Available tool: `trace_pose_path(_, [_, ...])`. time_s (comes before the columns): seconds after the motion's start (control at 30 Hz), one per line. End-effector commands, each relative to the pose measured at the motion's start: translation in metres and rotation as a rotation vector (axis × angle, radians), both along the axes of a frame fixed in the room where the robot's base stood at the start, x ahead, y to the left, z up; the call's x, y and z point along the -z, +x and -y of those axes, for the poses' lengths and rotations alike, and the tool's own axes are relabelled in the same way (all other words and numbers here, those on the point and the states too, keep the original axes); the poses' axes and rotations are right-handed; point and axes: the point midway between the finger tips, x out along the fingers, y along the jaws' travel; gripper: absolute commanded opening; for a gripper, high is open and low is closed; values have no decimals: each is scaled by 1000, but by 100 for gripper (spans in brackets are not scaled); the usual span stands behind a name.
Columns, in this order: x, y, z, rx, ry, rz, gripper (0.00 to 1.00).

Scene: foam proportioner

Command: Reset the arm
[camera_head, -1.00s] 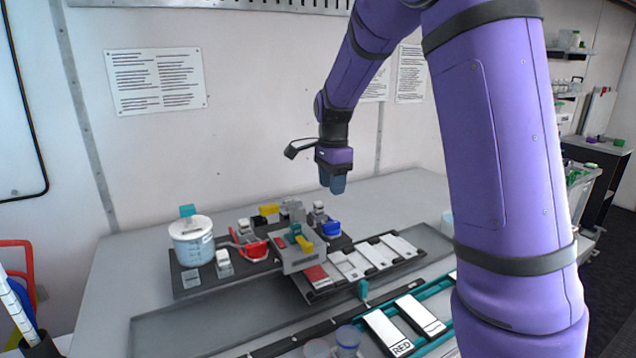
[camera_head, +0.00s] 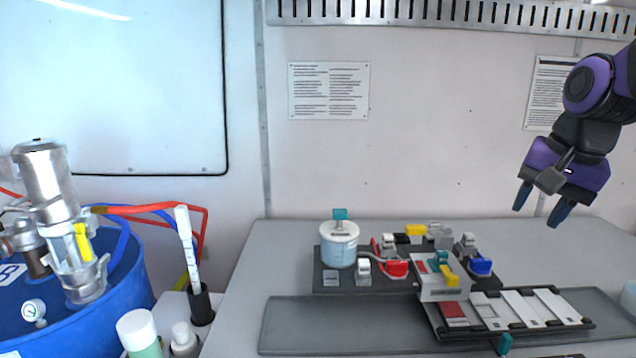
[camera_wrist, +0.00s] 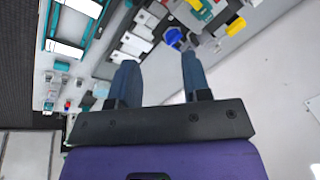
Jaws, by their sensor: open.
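My gripper (camera_head: 540,208) is purple and black with two blue fingers. In the head view it hangs at the right, in front of the wall and above the right part of the grey table (camera_head: 243,300). Its fingers are apart with nothing between them. In the wrist view the gripper (camera_wrist: 158,75) also shows its two fingers spread and empty. The foam apparatus board (camera_head: 332,284) lies on the table, to the left of and below the gripper, and the gripper touches nothing on it.
A lidded clear container (camera_head: 338,246) stands on the board's left. A tray of white cards (camera_head: 522,308) lies in front. A blue drum (camera_head: 100,325) with a metal pump (camera_head: 55,205) stands at left.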

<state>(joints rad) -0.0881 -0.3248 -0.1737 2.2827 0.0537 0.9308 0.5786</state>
Motion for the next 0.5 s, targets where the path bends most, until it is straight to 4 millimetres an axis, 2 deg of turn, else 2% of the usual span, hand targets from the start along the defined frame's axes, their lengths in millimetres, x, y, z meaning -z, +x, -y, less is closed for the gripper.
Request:
trace_pose_path(0.03, [-5,-15,-3,-57,-17,29,44])
trace_pose_path(0.3, [-10,-87,-19,-391,-164,154,44])
trace_pose_path(0.5, [-4,-122,-26,-564,-270,209,44])
